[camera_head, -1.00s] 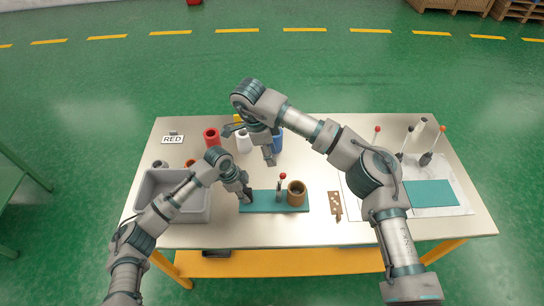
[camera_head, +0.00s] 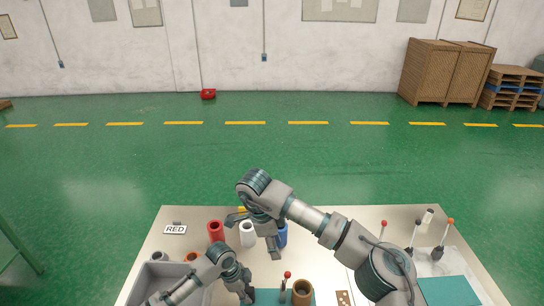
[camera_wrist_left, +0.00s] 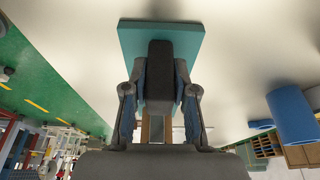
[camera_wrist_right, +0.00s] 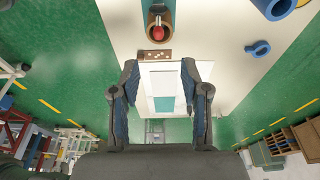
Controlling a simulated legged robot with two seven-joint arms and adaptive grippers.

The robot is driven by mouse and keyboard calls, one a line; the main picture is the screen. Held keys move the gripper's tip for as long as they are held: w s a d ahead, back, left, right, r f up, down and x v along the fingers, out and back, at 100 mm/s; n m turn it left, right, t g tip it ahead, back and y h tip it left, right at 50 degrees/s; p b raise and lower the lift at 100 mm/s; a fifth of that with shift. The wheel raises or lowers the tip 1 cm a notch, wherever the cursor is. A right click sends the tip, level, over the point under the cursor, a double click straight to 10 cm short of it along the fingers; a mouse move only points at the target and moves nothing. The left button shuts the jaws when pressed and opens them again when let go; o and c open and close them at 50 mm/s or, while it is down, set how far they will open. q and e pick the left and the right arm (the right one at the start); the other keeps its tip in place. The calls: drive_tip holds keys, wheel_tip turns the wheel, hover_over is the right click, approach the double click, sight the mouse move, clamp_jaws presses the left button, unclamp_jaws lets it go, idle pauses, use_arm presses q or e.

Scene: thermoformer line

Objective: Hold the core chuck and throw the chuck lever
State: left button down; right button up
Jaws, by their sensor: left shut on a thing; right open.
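The core chuck has a teal base (camera_head: 266,298) at the bottom edge of the head view, partly cut off. A lever with a red knob (camera_head: 287,274) and a brown core (camera_head: 303,289) stand on it. My left gripper (camera_head: 246,295) is shut on a dark block (camera_wrist_left: 159,65) at the left end of the base. The teal base also shows in the left wrist view (camera_wrist_left: 190,42). My right gripper (camera_head: 273,249) is open and empty, behind and above the chuck. In the right wrist view its fingers (camera_wrist_right: 159,80) are apart, with the red knob (camera_wrist_right: 157,33) beyond them.
Red (camera_head: 216,232), white (camera_head: 247,236) and blue (camera_head: 282,236) cylinders stand behind the chuck. A grey bin (camera_head: 143,283) is at the left. A punched brown plate (camera_head: 343,297) lies right of the chuck. Levers with red (camera_head: 383,224) and orange (camera_head: 450,222) knobs stand farther right.

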use_arm(q)
drive_tip(key=shift+f, duration=0.1)
use_arm(e)
drive_tip(key=shift+d+v, duration=0.2)
drive_tip(key=shift+v, duration=0.7)
drive_tip(key=shift+d+v, duration=0.2)
drive_tip(key=shift+v, duration=0.65)
drive_tip(key=shift+d+v, duration=0.2)
drive_tip(key=shift+v, duration=0.7)
drive_tip(key=shift+r, duration=0.1)
use_arm(q)
drive_tip(key=c, duration=0.8)
unclamp_jaws()
drive_tip(key=shift+c, duration=0.2)
drive_tip(key=d+p+v, duration=0.2)
drive_tip(key=p+v, duration=0.7)
drive_tip(key=v, duration=1)
drive_tip(key=shift+r, duration=0.65)
use_arm(e)
drive_tip(key=d+v, duration=0.2)
drive_tip(key=v, duration=0.8)
drive_tip(key=shift+s+r, duration=0.15)
drive_tip(key=shift+r, duration=0.1)
use_arm(q)
drive_tip(key=shift+w+f, duration=0.1)
use_arm(e)
drive_tip(key=shift+f, duration=0.1)
